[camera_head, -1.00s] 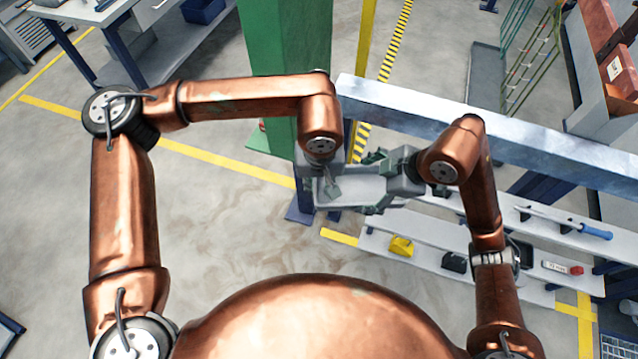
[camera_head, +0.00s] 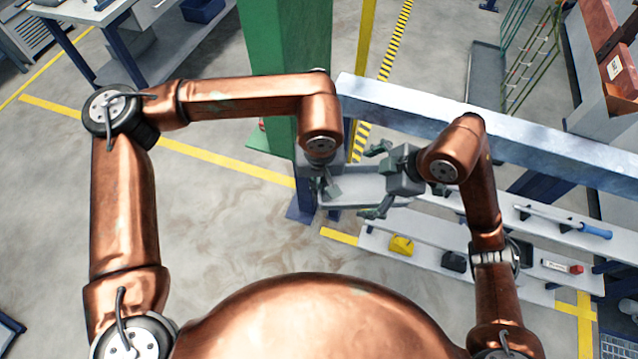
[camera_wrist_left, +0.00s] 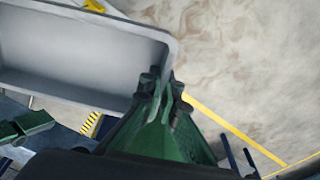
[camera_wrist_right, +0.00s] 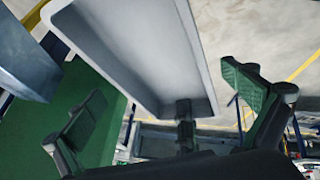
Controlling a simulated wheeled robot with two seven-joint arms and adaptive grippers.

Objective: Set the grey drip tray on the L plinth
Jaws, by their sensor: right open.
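The grey drip tray (camera_head: 352,188) is a shallow rectangular tray held in the air in front of the green post. It also shows in the left wrist view (camera_wrist_left: 75,50) and in the right wrist view (camera_wrist_right: 135,45). My left gripper (camera_head: 328,188) is shut on the tray's rim near one corner, as the left wrist view (camera_wrist_left: 163,85) shows. My right gripper (camera_head: 376,181) is open at the tray's right end, its fingers spread wide to either side of it in the right wrist view (camera_wrist_right: 170,100). I cannot make out a plinth marked L.
A long pale beam (camera_head: 450,125) runs behind the grippers, and a green post (camera_head: 288,70) stands behind the left one. Below right, a low white shelf (camera_head: 425,228) carries a yellow block (camera_head: 402,246), a black block (camera_head: 454,261) and a blue-handled tool (camera_head: 596,231).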

